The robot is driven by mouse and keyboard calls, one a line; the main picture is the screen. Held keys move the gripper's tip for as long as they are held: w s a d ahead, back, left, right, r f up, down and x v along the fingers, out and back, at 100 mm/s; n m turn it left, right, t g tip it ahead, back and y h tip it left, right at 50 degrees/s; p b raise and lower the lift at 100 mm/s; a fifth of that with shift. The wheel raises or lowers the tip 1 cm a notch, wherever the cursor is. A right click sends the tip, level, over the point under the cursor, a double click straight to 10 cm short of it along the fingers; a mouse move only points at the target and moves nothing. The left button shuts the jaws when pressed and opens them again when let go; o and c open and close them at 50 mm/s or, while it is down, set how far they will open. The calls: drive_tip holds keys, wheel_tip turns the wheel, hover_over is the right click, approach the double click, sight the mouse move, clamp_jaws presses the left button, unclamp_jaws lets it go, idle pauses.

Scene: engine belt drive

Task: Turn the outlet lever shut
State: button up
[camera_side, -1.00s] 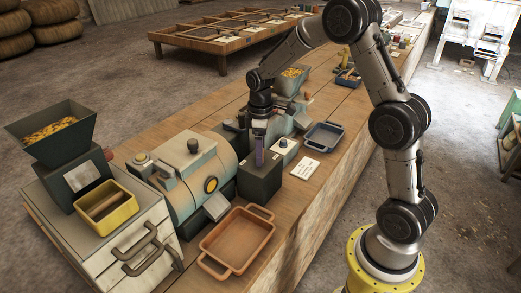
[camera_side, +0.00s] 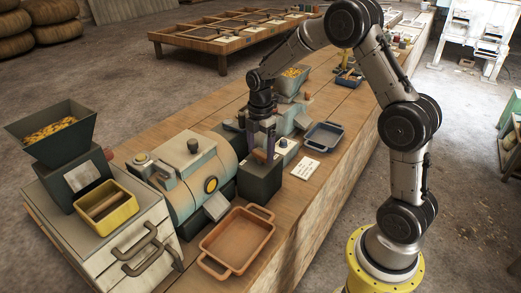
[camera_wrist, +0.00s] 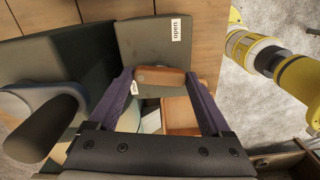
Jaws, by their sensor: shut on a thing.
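The outlet lever is a short brown bar (camera_wrist: 160,77) on the dark outlet box (camera_wrist: 148,40). In the wrist view it lies crosswise between the two purple fingers of my gripper (camera_wrist: 159,78), which is shut on it. A white label reading "open" (camera_wrist: 176,29) is on the box beyond the lever. A smaller white label (camera_wrist: 134,88), hard to read, sits beside the lever's left end. In the side view my gripper (camera_side: 264,145) points down at the top of the outlet box (camera_side: 260,182), and the lever shows as a small brown patch (camera_side: 259,155).
The teal drum machine (camera_side: 195,175) stands close left of the box. An orange tray (camera_side: 237,240) lies in front, and a blue-grey tray (camera_side: 324,136) and a white card (camera_side: 305,169) lie to the right. A dark rounded handle (camera_wrist: 45,128) is near my gripper's left.

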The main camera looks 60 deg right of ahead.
sight(260, 153)
drive_tip(key=shift+r+n, duration=0.1)
drive_tip(key=shift+n, duration=0.8)
drive_tip(key=o, duration=1.2)
drive_tip(key=shift+c, duration=0.2)
wheel_tip(260, 153, up, 14)
